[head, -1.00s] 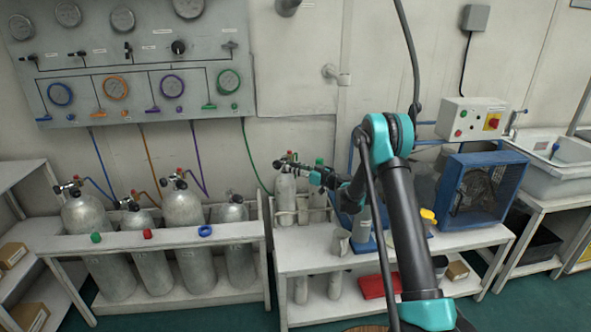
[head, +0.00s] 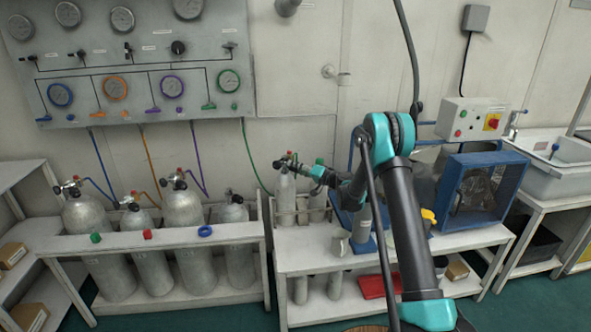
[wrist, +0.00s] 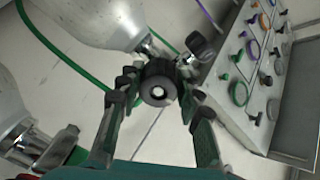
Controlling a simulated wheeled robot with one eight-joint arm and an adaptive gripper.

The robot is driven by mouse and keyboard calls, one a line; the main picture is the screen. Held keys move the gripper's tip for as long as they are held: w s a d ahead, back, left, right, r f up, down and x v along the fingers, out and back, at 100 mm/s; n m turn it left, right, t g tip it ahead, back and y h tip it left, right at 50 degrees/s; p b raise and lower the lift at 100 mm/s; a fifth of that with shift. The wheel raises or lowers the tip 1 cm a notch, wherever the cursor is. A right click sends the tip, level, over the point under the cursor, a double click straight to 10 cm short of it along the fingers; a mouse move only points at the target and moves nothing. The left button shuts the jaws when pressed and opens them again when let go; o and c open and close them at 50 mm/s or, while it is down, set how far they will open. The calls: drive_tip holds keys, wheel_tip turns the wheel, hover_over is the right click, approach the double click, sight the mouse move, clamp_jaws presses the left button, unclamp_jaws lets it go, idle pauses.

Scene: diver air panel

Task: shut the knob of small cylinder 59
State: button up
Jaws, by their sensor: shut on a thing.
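A small grey cylinder (head: 285,192) stands upright in the white rack on the middle bench; any number on it is too small to read. Its black round knob (wrist: 158,84) sits on the valve, facing the wrist camera. My gripper (wrist: 157,88) has its two fingers on either side of this knob and is shut on it. In the head view my gripper (head: 306,168) reaches in from the right at valve height. The far side of the knob and the finger contacts are partly hidden.
A second small cylinder (head: 318,198) with a green valve part stands close on the right. A green hose (head: 250,160) hangs behind from the wall panel (head: 140,60). Large cylinders (head: 183,208) stand in the left rack. A blue fan box (head: 484,190) is at the right.

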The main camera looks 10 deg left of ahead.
drive_tip(key=m, duration=0.5)
drive_tip(key=shift+g, duration=0.3)
drive_tip(key=m, duration=0.4)
drive_tip(key=shift+m, duration=0.3)
drive_tip(key=m, duration=0.4)
drive_tip(key=shift+d+f, duration=0.1)
drive_tip(key=m, duration=0.4)
drive_tip(key=shift+m+y, duration=0.3)
drive_tip(key=o, duration=1.2)
drive_tip(key=shift+c, duration=0.2)
